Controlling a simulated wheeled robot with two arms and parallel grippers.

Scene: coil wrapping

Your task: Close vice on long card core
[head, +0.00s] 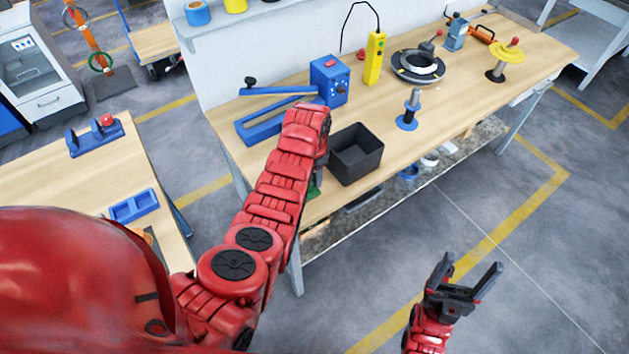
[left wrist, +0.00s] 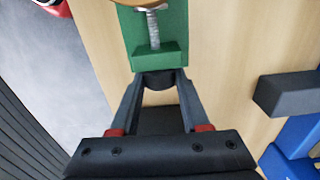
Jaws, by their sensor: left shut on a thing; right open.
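The green vice (left wrist: 158,30) lies on the bench top in the left wrist view, with a metal screw (left wrist: 152,28) along its middle. A brown round edge (left wrist: 138,3) shows at the top of that view, perhaps the card core; most of it is cut off. My left gripper (left wrist: 158,80) is shut on the dark knob at the near end of the vice. In the head view my red left arm hides most of the vice (head: 315,186). My right gripper (head: 473,266) is open and empty, over the floor in front of the bench.
A black bin (head: 356,155) stands just right of my left arm. A blue frame tool (head: 268,120) and a blue box (head: 330,80) are behind it. A blue-based post (head: 408,112) and a black ring fixture (head: 418,67) stand further right. The floor around my right gripper is clear.

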